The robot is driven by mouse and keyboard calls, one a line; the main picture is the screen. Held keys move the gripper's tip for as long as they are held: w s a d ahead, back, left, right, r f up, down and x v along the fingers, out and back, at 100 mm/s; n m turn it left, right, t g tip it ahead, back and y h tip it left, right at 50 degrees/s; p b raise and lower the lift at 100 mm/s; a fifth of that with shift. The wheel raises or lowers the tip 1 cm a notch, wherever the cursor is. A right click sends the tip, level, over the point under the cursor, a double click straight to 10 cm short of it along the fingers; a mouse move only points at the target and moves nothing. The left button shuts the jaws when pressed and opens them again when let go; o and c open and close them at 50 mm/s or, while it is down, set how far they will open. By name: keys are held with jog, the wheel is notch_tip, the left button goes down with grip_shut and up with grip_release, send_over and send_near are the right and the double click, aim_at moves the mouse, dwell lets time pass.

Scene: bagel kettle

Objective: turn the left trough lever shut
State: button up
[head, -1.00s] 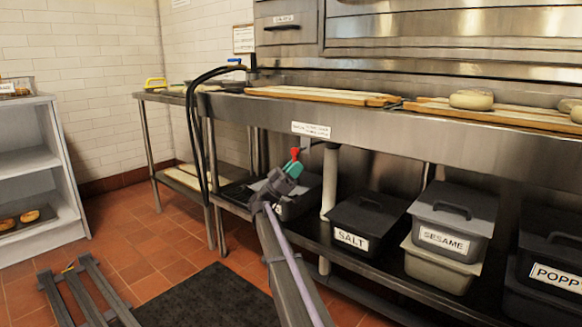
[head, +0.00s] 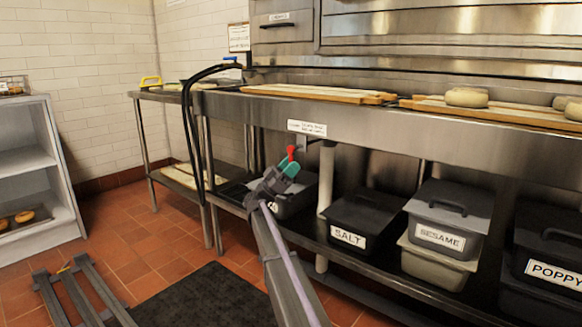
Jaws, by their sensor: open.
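A long steel trough (head: 390,138) runs along the wall with a small white label on its front. A small red lever handle (head: 291,150) shows below the trough's front edge, near the label. My gripper (head: 289,166) has teal fingertips and is open right at the red handle, just below it in the picture. The fingers overlap the lower part of the lever, so I cannot tell whether they touch it or how far it is turned.
A pale vertical pipe (head: 326,180) stands just right of my gripper. The lower shelf holds a salt bin (head: 364,218), a sesame bin (head: 448,222) and a poppy bin (head: 547,250). A black hose (head: 190,130) hangs at the left. Boards (head: 318,93) lie on top.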

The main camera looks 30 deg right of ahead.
jog(key=b+v, duration=0.7)
jog(key=v, duration=0.3)
jog(key=shift+a+f, duration=0.2)
